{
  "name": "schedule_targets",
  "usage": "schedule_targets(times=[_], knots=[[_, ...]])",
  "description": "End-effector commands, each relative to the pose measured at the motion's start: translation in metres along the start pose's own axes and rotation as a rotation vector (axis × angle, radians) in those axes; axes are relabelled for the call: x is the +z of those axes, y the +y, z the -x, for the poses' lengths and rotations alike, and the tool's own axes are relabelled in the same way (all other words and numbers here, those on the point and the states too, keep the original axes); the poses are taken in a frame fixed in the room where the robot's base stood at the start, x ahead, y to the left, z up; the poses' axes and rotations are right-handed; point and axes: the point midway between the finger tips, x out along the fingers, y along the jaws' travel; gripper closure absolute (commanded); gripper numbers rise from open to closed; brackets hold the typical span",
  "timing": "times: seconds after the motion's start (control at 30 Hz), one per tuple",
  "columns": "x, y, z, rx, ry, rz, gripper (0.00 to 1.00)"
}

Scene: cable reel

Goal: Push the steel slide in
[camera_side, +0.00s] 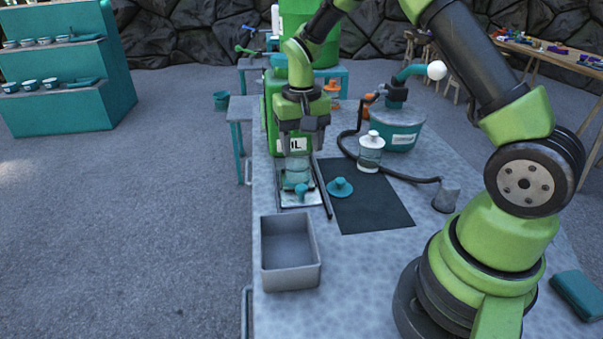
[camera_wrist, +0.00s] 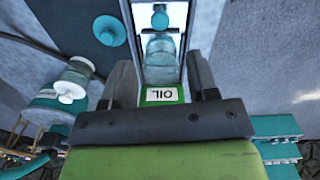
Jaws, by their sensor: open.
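The steel slide (camera_side: 288,201) is a pale plate between two dark rails, in front of the green oil box (camera_side: 269,110). A teal knob (camera_side: 301,191) is at its near end. A clear glass jar (camera_side: 297,170) stands on or over the slide behind the knob. In the wrist view, the slide (camera_wrist: 145,17), knob (camera_wrist: 160,20) and jar (camera_wrist: 160,57) line up between the rails. My gripper (camera_side: 301,143) is open and points down above the slide's far part, in front of the box's label. Its fingers (camera_wrist: 163,82) are apart in the wrist view, with nothing clearly held between them.
A teal lid (camera_side: 340,187) lies on the black mat (camera_side: 375,213) right of the rails. A white-topped jar (camera_side: 371,153) stands at the mat's far edge. A teal drum (camera_side: 402,135) with a black hose is behind it. An open grey bin (camera_side: 291,278) stands nearer.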

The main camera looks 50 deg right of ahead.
Motion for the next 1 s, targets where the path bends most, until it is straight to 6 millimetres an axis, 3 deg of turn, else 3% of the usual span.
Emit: schedule_targets(times=[0.1, 0.27, 0.7, 1.0], knots=[[0.001, 0.0, -0.001, 0.0, -0.001, -0.126, 0.46], [0.001, 0.0, -0.016, 0.002, -0.004, -0.16, 0.46], [0.001, 0.0, -0.09, 0.002, -0.003, -0.157, 0.46], [0.001, 0.0, -0.1, 0.0, 0.0, -0.157, 0.46]])
